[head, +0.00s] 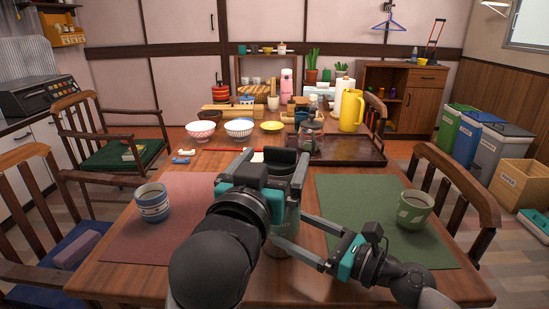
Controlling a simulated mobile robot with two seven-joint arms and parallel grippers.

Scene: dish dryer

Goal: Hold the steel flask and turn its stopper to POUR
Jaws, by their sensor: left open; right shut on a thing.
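My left gripper (272,163) is open over the top of the flask. The stopper and any POUR mark are hidden behind the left gripper, so I cannot tell how the stopper is turned or whether the fingers touch it.
A blue-and-white cup (152,204) stands on the red mat (185,238) at left. A green cup (414,209) stands on the green mat (350,195) at right.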

